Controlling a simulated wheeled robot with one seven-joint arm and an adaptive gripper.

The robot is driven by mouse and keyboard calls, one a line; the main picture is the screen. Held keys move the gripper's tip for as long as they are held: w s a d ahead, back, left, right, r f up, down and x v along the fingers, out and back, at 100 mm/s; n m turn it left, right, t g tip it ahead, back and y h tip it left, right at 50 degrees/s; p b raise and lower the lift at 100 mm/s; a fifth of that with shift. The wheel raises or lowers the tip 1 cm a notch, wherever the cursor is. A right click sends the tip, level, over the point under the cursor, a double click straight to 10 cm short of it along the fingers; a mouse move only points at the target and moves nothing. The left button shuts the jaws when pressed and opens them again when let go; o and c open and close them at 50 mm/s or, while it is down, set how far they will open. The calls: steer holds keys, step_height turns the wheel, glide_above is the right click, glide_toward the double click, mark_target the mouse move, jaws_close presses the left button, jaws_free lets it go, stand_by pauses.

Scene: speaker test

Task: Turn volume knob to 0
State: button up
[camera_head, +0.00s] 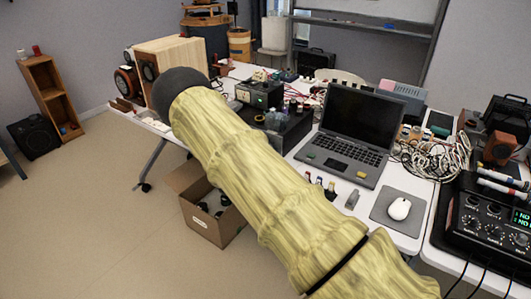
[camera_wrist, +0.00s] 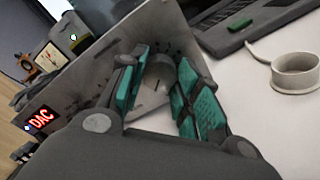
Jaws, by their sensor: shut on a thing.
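The grey round volume knob (camera_wrist: 157,73) is on the grey front panel (camera_wrist: 85,82) of a device, in the wrist view. My gripper (camera_wrist: 161,60) has its two teal-padded fingers on either side of the knob and is shut on it. A dark pointer line shows on the knob face, but I cannot read the setting. In the head view my arm hides the gripper and knob; a dark box (camera_head: 293,130) shows beyond the arm.
An open laptop (camera_head: 358,120) and a mouse (camera_head: 399,209) lie on the white table to the right. Coiled cables (camera_head: 425,157) and a black mixer (camera_head: 485,225) are further right. A cardboard box (camera_head: 215,222) stands on the floor. A pale ring-shaped thing (camera_wrist: 296,75) lies right of my gripper.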

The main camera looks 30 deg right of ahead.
steer(key=shift+n, duration=0.5)
steer(key=o, duration=1)
steer(key=shift+a, duration=0.1)
steer(key=v, duration=1.1)
steer(key=shift+s+a, duration=0.15)
steer(key=shift+a, duration=0.2)
steer(key=shift+s+f, duration=0.1)
steer(key=shift+f, duration=0.1)
